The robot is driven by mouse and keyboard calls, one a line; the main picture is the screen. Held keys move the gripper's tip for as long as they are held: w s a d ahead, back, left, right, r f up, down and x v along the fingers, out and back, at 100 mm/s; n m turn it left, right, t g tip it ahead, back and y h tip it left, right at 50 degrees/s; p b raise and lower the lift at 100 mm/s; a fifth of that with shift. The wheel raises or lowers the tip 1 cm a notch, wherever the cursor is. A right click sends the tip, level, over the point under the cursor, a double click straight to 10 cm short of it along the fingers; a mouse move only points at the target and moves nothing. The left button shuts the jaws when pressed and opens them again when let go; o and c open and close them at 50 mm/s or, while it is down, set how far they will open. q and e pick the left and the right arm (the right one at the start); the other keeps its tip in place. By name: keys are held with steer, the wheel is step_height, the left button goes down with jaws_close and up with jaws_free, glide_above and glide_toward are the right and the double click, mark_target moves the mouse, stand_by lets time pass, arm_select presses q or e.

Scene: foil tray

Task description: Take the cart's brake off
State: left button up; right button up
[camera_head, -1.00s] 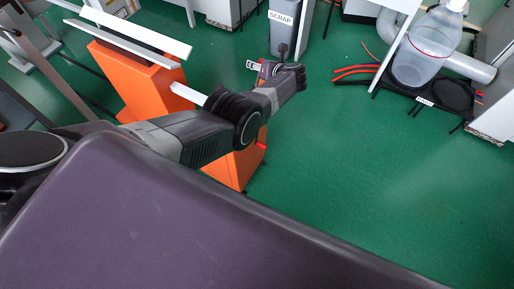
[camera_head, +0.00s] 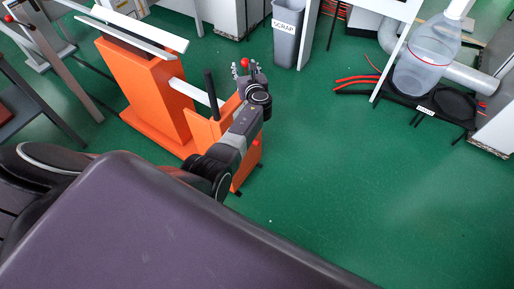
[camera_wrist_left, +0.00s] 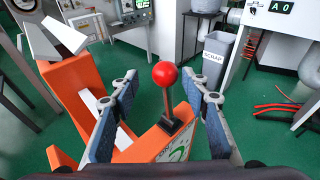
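An orange cart (camera_head: 140,85) with white rails on top stands left of centre in the head view. Its lower orange box carries a lever (camera_wrist_left: 170,105) with a red ball knob (camera_wrist_left: 165,74), standing roughly upright over a label with a green arc. The knob also shows in the head view (camera_head: 245,62). My left gripper (camera_wrist_left: 160,88) is open, its two fingers on either side of the lever in the wrist picture. I see no contact with the knob or lever. In the head view part of the box is hidden behind my left arm. My right gripper is not in view.
A grey SCRAP bin (camera_head: 288,40) stands beyond the cart. A clear carboy (camera_head: 425,60) stands on a black tray at the right, with red hoses near it. A black post (camera_head: 210,92) rises beside my left arm. The green floor right of the cart is clear.

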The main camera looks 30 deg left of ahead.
arm_select(q)
steer(key=s+f+n+t+b, duration=0.1)
steer(key=b, duration=0.4)
steer(key=s+a+f+n+t+y+b, duration=0.1)
steer(key=s+f+b, duration=0.1)
steer(key=b, duration=0.3)
steer(key=shift+a, duration=0.2)
steer(key=v, duration=0.8)
steer(key=s+d+f+n+g+h, duration=0.1)
steer(key=s+d+f+n+h, duration=0.1)
steer(key=f, duration=1)
steer(key=s+d+f+n+g+h, duration=0.2)
steer(key=s+d+f, duration=0.3)
steer(key=f, duration=0.8)
steer(key=shift+s+n+h+p, duration=0.15)
steer(key=shift+n+h+p, duration=0.15)
steer(key=shift+n+h, duration=0.5)
steer(key=shift+d, duration=0.1)
